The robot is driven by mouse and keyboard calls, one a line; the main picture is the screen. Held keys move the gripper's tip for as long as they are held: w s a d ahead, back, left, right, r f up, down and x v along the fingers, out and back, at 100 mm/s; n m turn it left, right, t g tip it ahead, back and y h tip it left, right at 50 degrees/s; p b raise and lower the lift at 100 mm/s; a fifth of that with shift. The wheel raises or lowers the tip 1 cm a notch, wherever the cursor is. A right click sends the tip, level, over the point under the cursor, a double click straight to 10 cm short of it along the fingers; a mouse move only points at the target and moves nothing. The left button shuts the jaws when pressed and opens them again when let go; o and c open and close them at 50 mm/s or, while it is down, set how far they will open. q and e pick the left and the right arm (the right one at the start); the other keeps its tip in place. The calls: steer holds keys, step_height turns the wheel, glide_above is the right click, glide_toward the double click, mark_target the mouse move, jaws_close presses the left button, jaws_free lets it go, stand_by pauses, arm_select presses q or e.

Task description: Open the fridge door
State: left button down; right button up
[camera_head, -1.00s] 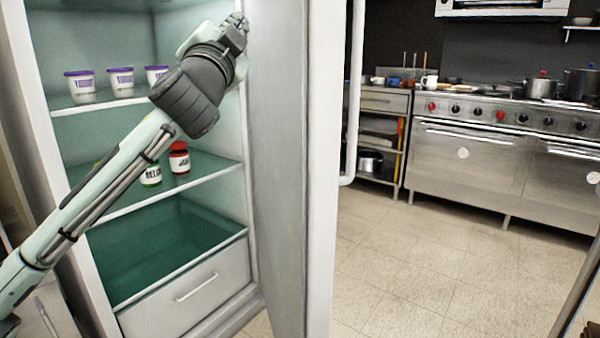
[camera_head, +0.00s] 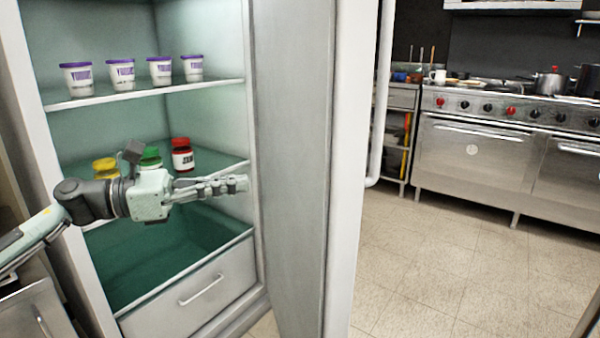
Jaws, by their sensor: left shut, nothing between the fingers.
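The fridge door (camera_head: 290,150) stands wide open, swung out to the right of the fridge, with its inner face toward me. Its long white handle (camera_head: 380,100) is on the far side, at the right edge. The fridge's inside (camera_head: 200,120) is exposed, with shelves and a drawer (camera_head: 205,290). My left gripper (camera_head: 243,183) is shut and empty. It points right in front of the lower shelf, close to the door's inner face; I cannot tell whether it touches. My right gripper is not in view.
Several yogurt tubs (camera_head: 121,74) stand on the upper shelf. A red-lidded jar (camera_head: 182,154), a green-lidded jar (camera_head: 150,157) and a yellow-lidded jar (camera_head: 105,168) stand on the lower shelf. A steel range (camera_head: 475,150) is at the back right, with clear floor (camera_head: 430,260) before it.

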mark_target(315, 174)
arm_select(q)
steer(key=p+x, duration=0.2)
steer(key=x, duration=0.8)
steer(key=shift+r, duration=0.1)
steer(key=shift+w+d+p, duration=0.2)
steer(key=shift+d+p, duration=0.1)
steer(key=shift+d, duration=0.25)
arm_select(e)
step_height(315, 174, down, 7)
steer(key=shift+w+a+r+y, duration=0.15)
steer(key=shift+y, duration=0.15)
